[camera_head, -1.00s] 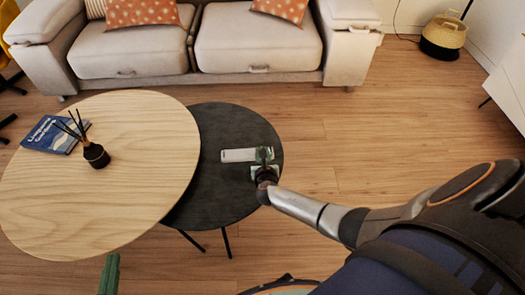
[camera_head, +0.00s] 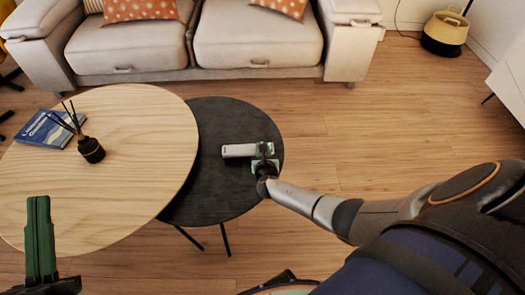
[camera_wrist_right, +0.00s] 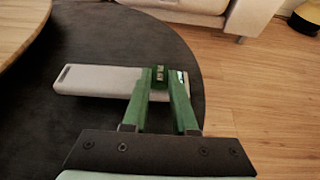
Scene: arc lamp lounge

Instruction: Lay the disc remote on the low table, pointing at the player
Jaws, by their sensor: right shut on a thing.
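The disc remote is a pale grey bar (camera_head: 238,151) over the dark round low table (camera_head: 225,195). My right gripper (camera_head: 264,152) is shut on its right end. In the right wrist view the remote (camera_wrist_right: 98,81) reaches left from between the green fingers (camera_wrist_right: 165,84), which hide part of that end. The remote lies level or nearly so; I cannot tell whether it touches the tabletop. My left gripper (camera_head: 40,235) is at the lower left, near the wooden table's front edge, with no object seen in it. Its finger gap is unclear. No player is identifiable.
A larger round wooden table (camera_head: 110,185) overlaps the dark table's left side. It bears a blue book (camera_head: 46,130) and a black reed diffuser (camera_head: 91,150). A sofa (camera_head: 200,45) stands behind. Floor (camera_head: 400,115) is clear at right.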

